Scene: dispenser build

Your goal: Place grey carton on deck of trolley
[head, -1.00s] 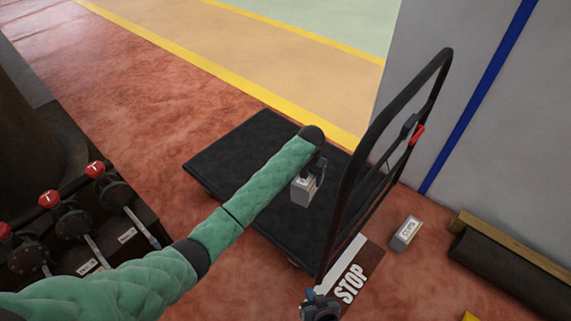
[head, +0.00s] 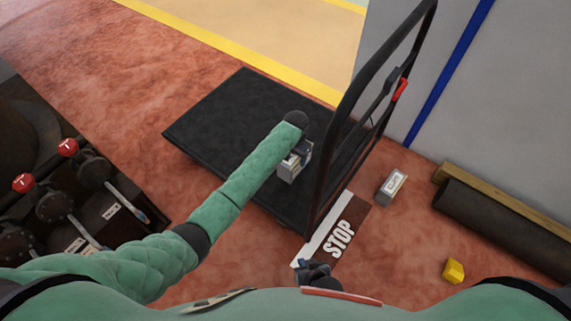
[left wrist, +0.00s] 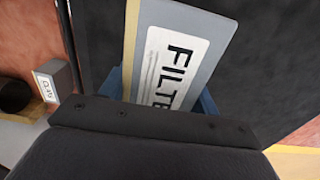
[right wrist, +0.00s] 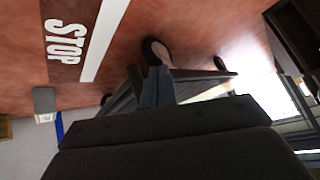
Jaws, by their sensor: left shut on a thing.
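My left gripper (head: 298,152) is shut on a grey carton (head: 291,168) over the right part of the trolley's black deck (head: 225,115). In the left wrist view the carton (left wrist: 175,55) sits between the fingers, its white label reading "FILTE", the rest hidden. I cannot tell whether its bottom touches the deck. The trolley's black push handle (head: 345,105) rises just right of the carton. My right gripper (head: 314,270) is low in the head view, near the STOP floor sign, with nothing in it; its fingers (right wrist: 155,86) look together.
Another grey box (head: 392,186) with a white label lies on the floor right of the trolley. A dark roll (head: 495,230) and wooden beam lie along the wall. A yellow block (head: 453,270) is on the floor. Red-knobbed levers (head: 68,148) stand at left.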

